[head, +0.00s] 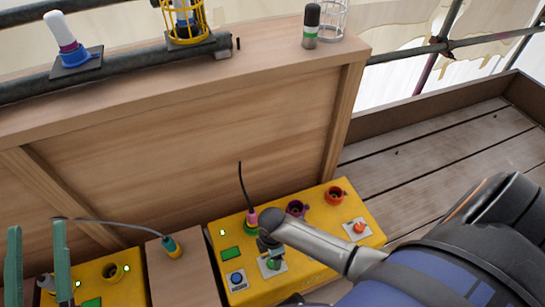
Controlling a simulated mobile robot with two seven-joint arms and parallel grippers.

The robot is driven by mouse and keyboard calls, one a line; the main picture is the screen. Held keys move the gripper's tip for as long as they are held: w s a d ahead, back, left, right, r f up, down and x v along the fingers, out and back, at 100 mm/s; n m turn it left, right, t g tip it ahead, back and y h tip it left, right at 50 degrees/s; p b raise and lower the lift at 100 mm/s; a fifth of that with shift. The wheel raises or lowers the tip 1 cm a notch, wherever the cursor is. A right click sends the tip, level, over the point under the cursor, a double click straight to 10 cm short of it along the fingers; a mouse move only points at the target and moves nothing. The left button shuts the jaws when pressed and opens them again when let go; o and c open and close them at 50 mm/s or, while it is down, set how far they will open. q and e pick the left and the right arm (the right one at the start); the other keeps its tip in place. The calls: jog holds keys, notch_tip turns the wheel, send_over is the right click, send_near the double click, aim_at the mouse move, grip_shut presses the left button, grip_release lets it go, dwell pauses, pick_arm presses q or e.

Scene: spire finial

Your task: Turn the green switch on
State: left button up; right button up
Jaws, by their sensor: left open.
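The green switch (270,264) sits on a grey plate on the right yellow control box (345,200). The dark end of a grey tube-shaped part of my right arm covers its upper part, so its position is unclear; I cannot tell whether they touch. The right gripper's fingers cannot be made out. My left gripper (38,248) is at the lower left edge, with two green fingers apart and nothing seen between them. It is well left of the switch.
The box also carries a blue button (237,279), an orange switch (358,228), and purple and orange sockets. A pink-and-green plug (251,221) with a black cable stands near the switch. A wooden panel (210,140) rises behind. Another yellow box (98,278) is at left.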

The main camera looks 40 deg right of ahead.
aim_at(272, 261)
notch_tip(272, 261, down, 4)
jog(key=shift+r+b, duration=0.25)
jog(key=shift+b, duration=0.6)
jog(key=shift+f+b, duration=0.35)
jog(key=shift+f, duration=0.2)
jog(key=shift+f+b, duration=0.35)
jog(key=shift+f, duration=0.3)
pick_arm(q)
jog(key=s+d+r+m+h, duration=0.1)
jog(key=s+r+m+h, duration=0.4)
jog(key=r+h, duration=0.1)
jog(key=shift+s+t+h, duration=0.2)
jog(key=shift+t+h, duration=0.2)
pick_arm(e)
grip_shut()
